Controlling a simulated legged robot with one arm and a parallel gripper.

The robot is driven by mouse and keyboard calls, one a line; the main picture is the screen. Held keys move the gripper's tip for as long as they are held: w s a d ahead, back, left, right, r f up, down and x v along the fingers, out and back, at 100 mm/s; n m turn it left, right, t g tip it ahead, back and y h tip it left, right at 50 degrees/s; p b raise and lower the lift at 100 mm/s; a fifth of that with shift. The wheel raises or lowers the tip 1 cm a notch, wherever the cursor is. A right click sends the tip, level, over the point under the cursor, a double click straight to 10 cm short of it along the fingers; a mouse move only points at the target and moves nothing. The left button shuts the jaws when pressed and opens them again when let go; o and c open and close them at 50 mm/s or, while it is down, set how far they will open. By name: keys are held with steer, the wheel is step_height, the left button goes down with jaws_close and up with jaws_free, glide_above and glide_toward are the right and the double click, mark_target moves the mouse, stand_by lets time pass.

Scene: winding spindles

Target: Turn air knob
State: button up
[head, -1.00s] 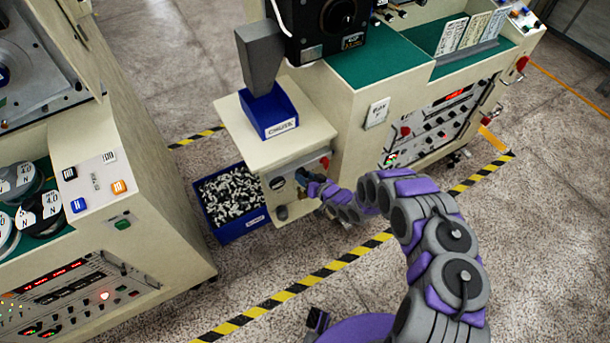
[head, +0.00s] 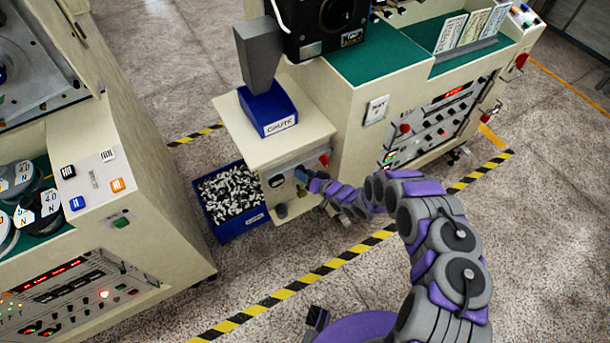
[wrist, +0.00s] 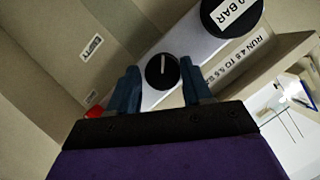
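The air knob (wrist: 162,71) is a small black round knob with a white pointer line, set on a pale grey plate in the wrist view. The pointer stands nearly straight up in that picture. My gripper (wrist: 160,88) is open, its two blue fingers on the left and right of the knob in the picture. I cannot tell whether either finger touches it.
A black-rimmed gauge (wrist: 232,14) marked BAR sits beside the knob, near a RUN label (wrist: 237,58). A red part (wrist: 95,112) shows by the left finger. A blue bin of small parts (head: 232,200) stands left of the cabinet. Floor in front is clear.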

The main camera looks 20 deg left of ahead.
steer(key=o, duration=0.3)
steer(key=p+v, duration=0.2)
steer(key=v, duration=1.5)
steer(key=shift+d, duration=0.2)
